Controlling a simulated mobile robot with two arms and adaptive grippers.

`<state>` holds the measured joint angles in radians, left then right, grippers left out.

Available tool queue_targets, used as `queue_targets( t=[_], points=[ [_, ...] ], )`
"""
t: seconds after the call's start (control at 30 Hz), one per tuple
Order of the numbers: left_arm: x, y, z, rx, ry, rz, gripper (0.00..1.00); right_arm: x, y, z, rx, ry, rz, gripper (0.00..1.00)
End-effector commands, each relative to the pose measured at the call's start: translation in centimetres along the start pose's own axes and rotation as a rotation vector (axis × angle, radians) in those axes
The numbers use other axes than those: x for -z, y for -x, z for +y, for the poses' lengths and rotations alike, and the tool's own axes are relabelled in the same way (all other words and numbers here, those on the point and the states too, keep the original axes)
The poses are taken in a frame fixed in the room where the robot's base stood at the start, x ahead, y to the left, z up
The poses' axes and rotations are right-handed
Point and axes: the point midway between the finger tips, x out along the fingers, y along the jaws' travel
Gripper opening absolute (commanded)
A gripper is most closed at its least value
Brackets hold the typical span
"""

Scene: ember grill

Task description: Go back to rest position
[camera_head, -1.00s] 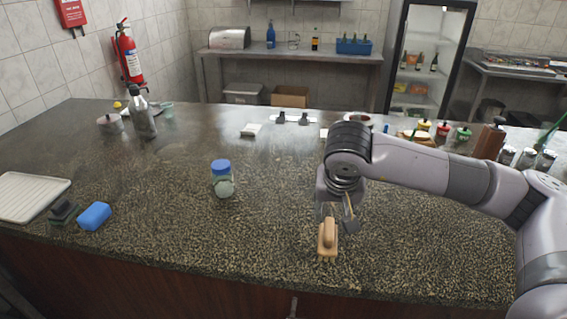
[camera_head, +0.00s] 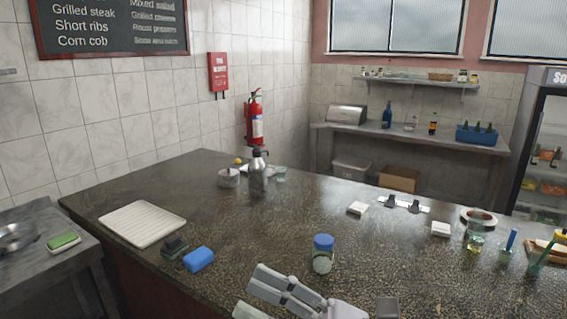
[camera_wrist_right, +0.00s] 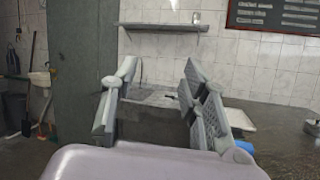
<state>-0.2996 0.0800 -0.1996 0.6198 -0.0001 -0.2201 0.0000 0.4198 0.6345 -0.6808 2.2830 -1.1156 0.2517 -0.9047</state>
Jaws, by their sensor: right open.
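My right gripper (camera_head: 252,291) shows at the bottom edge of the head view, low over the near part of the counter (camera_head: 420,250). In the right wrist view its two grey fingers (camera_wrist_right: 158,98) are spread apart with nothing between them. It is just to the left of and nearer than the blue-lidded jar (camera_head: 323,254). My left gripper is in neither view. The wooden-handled tool seen earlier is not in the current views.
A blue sponge (camera_head: 199,259), a dark block (camera_head: 174,246) and a ribbed white tray (camera_head: 142,224) lie on the counter's left. A steel bottle (camera_head: 257,175) and small pot (camera_head: 229,178) stand farther back. A side table (camera_head: 76,262) is at far left.

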Motion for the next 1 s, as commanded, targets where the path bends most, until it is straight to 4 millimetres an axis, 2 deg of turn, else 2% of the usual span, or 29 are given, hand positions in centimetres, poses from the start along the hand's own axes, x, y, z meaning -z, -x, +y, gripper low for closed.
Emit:
queue_targets(
  t=[0.1, 0.17, 0.2, 0.27, 0.33, 0.43, 0.5, 0.57, 0.6, 0.7, 0.83, 0.87, 1.0],
  points=[
    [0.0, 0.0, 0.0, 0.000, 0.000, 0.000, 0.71, -2.9, 2.0, -4.1, 0.214, -0.372, -0.263, 0.41],
    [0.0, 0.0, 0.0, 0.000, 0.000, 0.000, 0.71, -3.4, 4.0, -6.7, 0.327, -0.557, -0.394, 0.41],
    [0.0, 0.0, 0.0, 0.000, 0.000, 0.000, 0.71, -3.3, 5.7, -8.4, 0.405, -0.682, -0.480, 0.41],
    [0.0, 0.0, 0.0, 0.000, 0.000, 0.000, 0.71, -2.4, 8.6, -10.9, 0.525, -0.864, -0.610, 0.41],
    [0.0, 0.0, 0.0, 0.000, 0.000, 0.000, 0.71, -0.3, 12.4, -13.2, 0.672, -1.072, -0.761, 0.41],
    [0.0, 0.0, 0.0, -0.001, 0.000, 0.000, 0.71, 4.2, 18.3, -15.1, 0.889, -1.348, -0.974, 0.41],
    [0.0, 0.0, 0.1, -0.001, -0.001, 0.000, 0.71, 7.9, 22.2, -15.1, 1.041, -1.515, -1.117, 0.41],
    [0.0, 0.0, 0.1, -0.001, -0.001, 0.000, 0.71, 11.2, 25.3, -14.2, 1.171, -1.642, -1.235, 0.41],
    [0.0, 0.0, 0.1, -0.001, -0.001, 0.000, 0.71, 13.4, 27.2, -13.3, 1.259, -1.718, -1.310, 0.41],
    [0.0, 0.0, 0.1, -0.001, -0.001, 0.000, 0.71, 18.1, 31.1, -10.3, 1.461, -1.868, -1.482, 0.41],
    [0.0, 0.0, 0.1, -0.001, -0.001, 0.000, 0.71, 22.6, 34.5, -5.7, 1.696, -1.989, -1.661, 0.41],
    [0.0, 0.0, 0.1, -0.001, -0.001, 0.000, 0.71, 23.4, 35.0, -4.6, -1.730, 1.991, 1.680, 0.41],
    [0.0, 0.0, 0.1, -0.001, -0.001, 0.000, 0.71, 26.5, 37.2, 0.7, -1.663, 1.747, 1.559, 0.41]
  ],
)
